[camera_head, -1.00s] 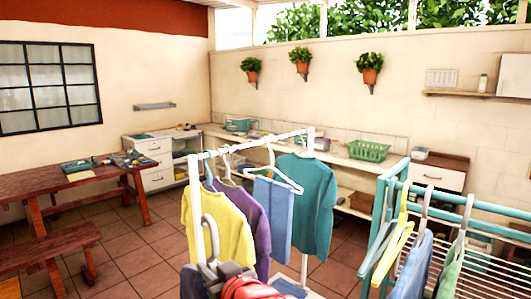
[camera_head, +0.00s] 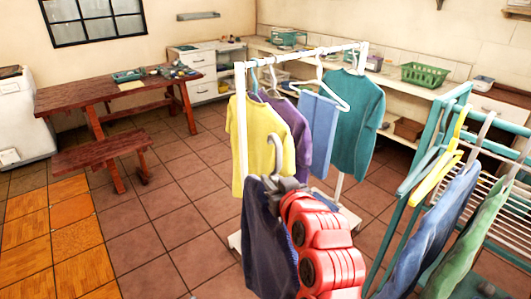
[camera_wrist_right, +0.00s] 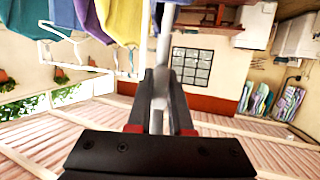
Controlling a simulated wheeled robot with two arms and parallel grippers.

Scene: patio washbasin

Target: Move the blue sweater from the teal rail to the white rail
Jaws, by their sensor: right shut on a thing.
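My right gripper (camera_head: 290,186) is shut on the grey hanger (camera_head: 275,152) of the dark blue sweater (camera_head: 266,238), which hangs below it in front of the white rail's near end. The hanger also shows between the fingers in the right wrist view (camera_wrist_right: 159,85). The white rail (camera_head: 300,55) carries a yellow shirt (camera_head: 258,135), a purple shirt, a light-blue folded cloth and a teal sweater (camera_head: 357,125). The held hanger's hook is below the rail's bar; whether it touches the yellow shirt cannot be told. The teal rail (camera_head: 455,98) stands at right. My left gripper is out of view.
The teal rail holds a bare yellow hanger (camera_head: 440,170), a blue garment (camera_head: 432,235) and a green garment (camera_head: 480,230). A wooden table (camera_head: 110,92) and bench (camera_head: 105,155) stand at left. Tiled floor (camera_head: 170,200) is clear left of the white rail.

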